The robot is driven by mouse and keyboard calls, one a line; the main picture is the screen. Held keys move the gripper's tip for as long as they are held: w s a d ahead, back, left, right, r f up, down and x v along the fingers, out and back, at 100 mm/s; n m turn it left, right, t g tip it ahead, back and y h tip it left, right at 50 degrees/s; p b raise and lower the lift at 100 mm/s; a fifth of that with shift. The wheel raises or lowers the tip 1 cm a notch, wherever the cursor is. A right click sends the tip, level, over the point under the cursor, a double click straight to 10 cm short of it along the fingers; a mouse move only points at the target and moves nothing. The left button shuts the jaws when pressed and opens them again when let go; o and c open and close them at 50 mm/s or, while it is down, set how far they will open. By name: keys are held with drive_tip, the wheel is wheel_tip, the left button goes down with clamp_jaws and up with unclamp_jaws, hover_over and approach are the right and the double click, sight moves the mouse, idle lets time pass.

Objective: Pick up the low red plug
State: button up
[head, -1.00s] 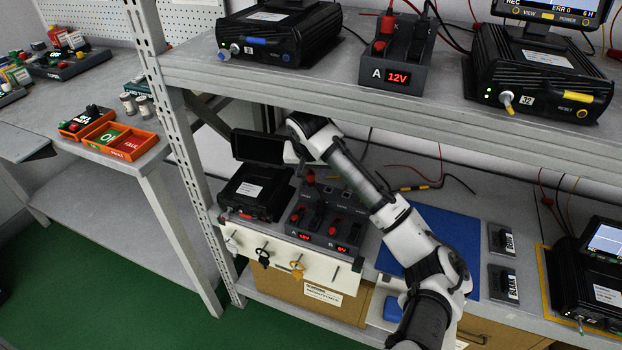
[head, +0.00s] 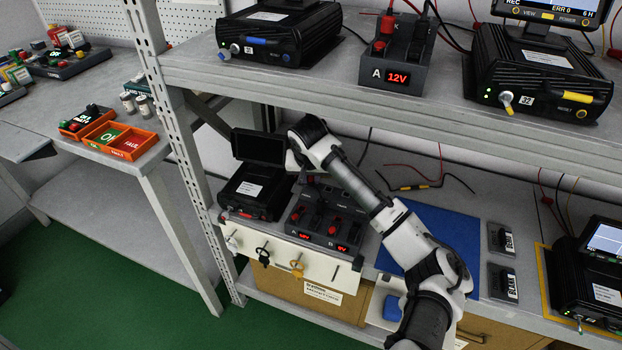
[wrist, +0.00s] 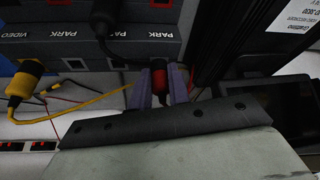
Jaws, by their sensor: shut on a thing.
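A dark cable or strap runs from near the plug to the upper left. In the head view my wrist hangs over the dark power unit (head: 326,226) on the lower shelf, and hides most of the gripper.
A black recorder box (head: 256,192) with a raised screen stands left of the power unit. A blue mat (head: 440,232) lies to the right. The upper shelf edge (head: 400,108) is close above my arm. A yellow plug (wrist: 25,80) with its cable shows in the wrist view.

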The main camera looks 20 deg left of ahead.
drive_tip(key=shift+r, duration=0.1)
drive_tip(key=shift+r, duration=0.65)
drive_tip(key=shift+b+v, duration=0.4)
drive_tip(key=shift+v, duration=0.6)
drive_tip(key=s+d, duration=0.1)
drive_tip(key=s, duration=0.4)
drive_tip(key=s+d, duration=0.2)
drive_tip(key=s, duration=0.4)
drive_tip(key=s+d, duration=0.1)
drive_tip(key=s, duration=0.4)
drive_tip(key=shift+s+d, duration=0.35)
drive_tip(key=shift+d, duration=0.05)
